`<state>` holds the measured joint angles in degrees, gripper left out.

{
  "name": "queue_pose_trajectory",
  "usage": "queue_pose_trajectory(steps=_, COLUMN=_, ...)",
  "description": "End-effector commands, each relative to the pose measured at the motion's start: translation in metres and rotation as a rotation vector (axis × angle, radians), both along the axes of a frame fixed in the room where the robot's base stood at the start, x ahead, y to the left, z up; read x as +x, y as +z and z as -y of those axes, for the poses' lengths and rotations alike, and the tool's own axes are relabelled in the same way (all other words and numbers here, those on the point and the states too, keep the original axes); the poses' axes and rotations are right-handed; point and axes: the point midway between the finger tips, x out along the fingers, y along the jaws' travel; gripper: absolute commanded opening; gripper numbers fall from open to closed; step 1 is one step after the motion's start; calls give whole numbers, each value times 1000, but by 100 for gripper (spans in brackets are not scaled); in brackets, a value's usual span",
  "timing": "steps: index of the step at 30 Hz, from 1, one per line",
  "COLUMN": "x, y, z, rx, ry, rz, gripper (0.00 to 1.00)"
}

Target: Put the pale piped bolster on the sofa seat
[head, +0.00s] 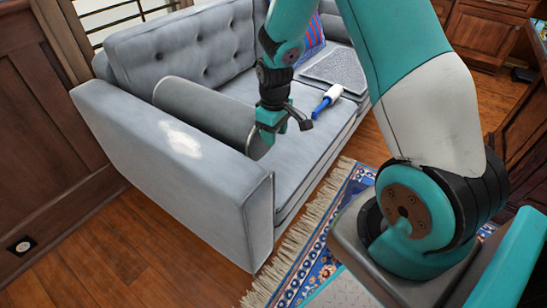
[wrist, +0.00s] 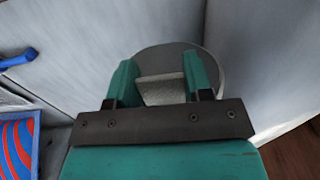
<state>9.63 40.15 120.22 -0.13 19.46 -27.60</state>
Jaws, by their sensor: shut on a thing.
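The pale grey bolster (head: 203,108) is a long cylinder lying along the inside of the near armrest in the head view. The armrest hides its lower side, so I cannot tell whether it touches the sofa seat (head: 290,160). My gripper (head: 272,132) is at the bolster's near end, above the front part of the seat. In the wrist view the bolster's round end (wrist: 172,54) shows a pale rim. My gripper (wrist: 160,82) is shut there, with a pale grey block-like part of the bolster between its two teal fingers.
A blue-and-white lint roller (head: 327,101) and a dark grey flat cushion (head: 337,70) lie farther along the seat. A red-and-blue striped cushion (head: 312,38) leans at the back. The near armrest (head: 160,130) has a whitish patch. A patterned rug (head: 325,235) lies in front.

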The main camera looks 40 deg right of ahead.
Motion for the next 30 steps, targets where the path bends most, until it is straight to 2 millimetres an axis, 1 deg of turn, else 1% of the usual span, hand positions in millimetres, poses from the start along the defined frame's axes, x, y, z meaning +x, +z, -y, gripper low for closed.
queue_pose_trajectory(steps=1, x=0, y=-16, z=0, rx=1, ry=0, rz=0, gripper=8)
queue_pose_trajectory(steps=3, x=1, y=-29, z=0, rx=0, ry=0, rz=1, gripper=8)
queue_pose_trajectory(steps=6, x=1, y=-42, z=0, rx=0, ry=0, rz=4, gripper=8)
queue_pose_trajectory(steps=12, x=1, y=-54, z=0, rx=0, ry=0, rz=4, gripper=8)
queue_pose_trajectory(steps=14, x=1, y=-62, z=0, rx=0, ry=0, rz=3, gripper=8)
queue_pose_trajectory(steps=18, x=1, y=-84, z=0, rx=1, ry=0, rz=2, gripper=8)
queue_pose_trajectory(steps=21, x=1, y=-91, z=0, rx=0, ry=0, rz=3, gripper=8)
queue_pose_trajectory(steps=26, x=1, y=-89, z=0, rx=0, ry=0, rz=3, gripper=8)
queue_pose_trajectory(steps=27, x=0, y=-90, z=0, rx=0, ry=0, rz=0, gripper=49)
queue_pose_trajectory(steps=29, x=0, y=-90, z=0, rx=0, ry=0, rz=0, gripper=62)
queue_pose_trajectory(steps=30, x=0, y=-90, z=0, rx=0, ry=0, rz=0, gripper=72)
